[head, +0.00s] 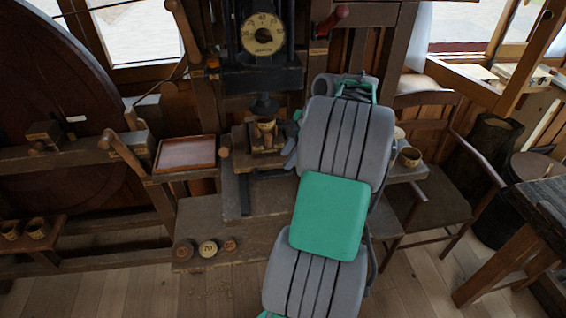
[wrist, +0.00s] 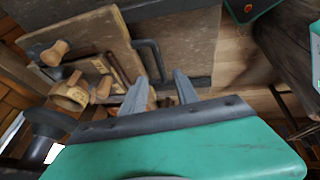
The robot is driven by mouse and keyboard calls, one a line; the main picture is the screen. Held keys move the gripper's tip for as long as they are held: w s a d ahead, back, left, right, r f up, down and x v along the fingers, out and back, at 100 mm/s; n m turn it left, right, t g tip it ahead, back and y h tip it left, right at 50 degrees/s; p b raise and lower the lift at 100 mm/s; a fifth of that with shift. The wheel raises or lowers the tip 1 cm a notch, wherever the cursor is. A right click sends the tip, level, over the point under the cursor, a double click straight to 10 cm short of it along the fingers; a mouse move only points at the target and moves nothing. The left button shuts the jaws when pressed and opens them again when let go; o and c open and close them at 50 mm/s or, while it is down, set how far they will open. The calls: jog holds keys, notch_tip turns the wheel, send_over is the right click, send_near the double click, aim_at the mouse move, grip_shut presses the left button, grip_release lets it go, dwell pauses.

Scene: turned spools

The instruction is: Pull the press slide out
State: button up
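The press (head: 262,70) stands at the back centre, with a round dial above and a dark ram (head: 264,105) below. A turned wooden spool (head: 266,126) sits under the ram on a wooden block that looks like the press slide (head: 268,158). The spool also shows in the wrist view (wrist: 70,95), with a small wooden knob (wrist: 103,88) beside it, towards my gripper. My gripper (wrist: 160,90) is open, its two dark fingers apart with nothing seen held between them. It is right of the slide in the head view, largely hidden by my arm.
A dark bent handle (wrist: 150,62) lies just beyond my fingers. A reddish tray (head: 185,153) is on the left shelf. Several round wooden pieces (head: 207,248) lie on the low step. A wooden chair (head: 435,165) stands right of my arm.

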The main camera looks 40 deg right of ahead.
aim_at(280, 174)
jog(key=shift+n, duration=0.3)
jog(key=x, duration=0.5)
jog(key=d+x, duration=0.1)
jog(key=x, duration=0.1)
jog(key=shift+s+f+p, duration=0.2)
jog(key=shift+f+p, duration=0.2)
jog(key=shift+f, duration=0.05)
jog(key=shift+c, duration=0.3)
grip_shut()
dwell(0.4)
